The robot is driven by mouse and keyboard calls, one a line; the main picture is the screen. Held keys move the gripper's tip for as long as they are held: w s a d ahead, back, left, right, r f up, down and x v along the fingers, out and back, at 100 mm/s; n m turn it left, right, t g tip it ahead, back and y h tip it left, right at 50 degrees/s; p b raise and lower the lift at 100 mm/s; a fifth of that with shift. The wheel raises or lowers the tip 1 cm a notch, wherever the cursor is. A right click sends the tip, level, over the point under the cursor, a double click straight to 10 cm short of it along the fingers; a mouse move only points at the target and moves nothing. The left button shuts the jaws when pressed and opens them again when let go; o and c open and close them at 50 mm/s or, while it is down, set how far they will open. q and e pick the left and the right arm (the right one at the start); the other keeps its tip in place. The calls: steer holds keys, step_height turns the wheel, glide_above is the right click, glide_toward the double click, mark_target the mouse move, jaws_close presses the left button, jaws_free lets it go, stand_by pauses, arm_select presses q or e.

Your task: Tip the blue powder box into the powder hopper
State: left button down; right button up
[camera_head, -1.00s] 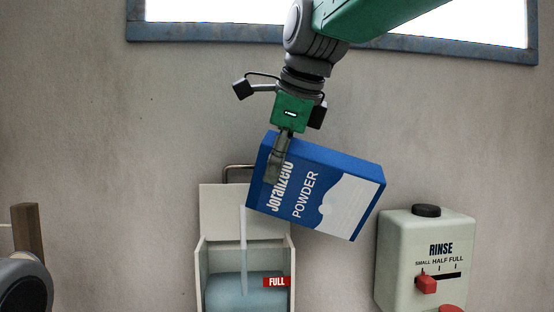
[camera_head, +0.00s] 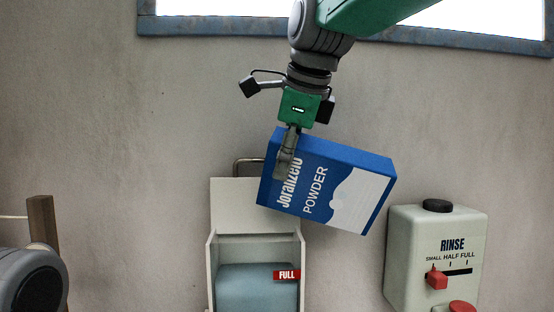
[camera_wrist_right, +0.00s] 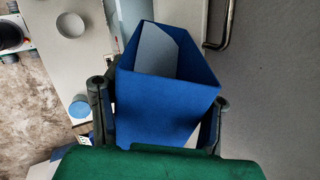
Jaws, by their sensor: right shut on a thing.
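The blue powder box (camera_head: 335,185) is tilted in the air, its printed face toward the head camera. My right gripper (camera_head: 286,165) is shut on it from above. In the right wrist view the box (camera_wrist_right: 165,105) sits between the fingers of my right gripper (camera_wrist_right: 160,110), and its top is open. The powder hopper (camera_head: 255,200) stands below and to the left of the box, with its lid raised. Pale blue powder (camera_head: 250,288) fills its lower part, up to the red FULL tag (camera_head: 287,275). No powder stream shows now. My left gripper is out of view.
A rinse dispenser (camera_head: 437,260) with a red slider (camera_head: 437,278) and dark cap stands at the right. A wooden post (camera_head: 42,222) is at the left. A window frame (camera_head: 220,28) runs along the top. The wall around the box is bare.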

steer(key=shift+f, duration=0.1)
stand_by(0.3)
steer(key=shift+w+a+f+h, duration=0.1)
steer(key=shift+a+f+h, duration=0.3)
steer(key=shift+f+h, duration=0.15)
steer(key=shift+d, duration=0.1)
jaws_close()
stand_by(0.6)
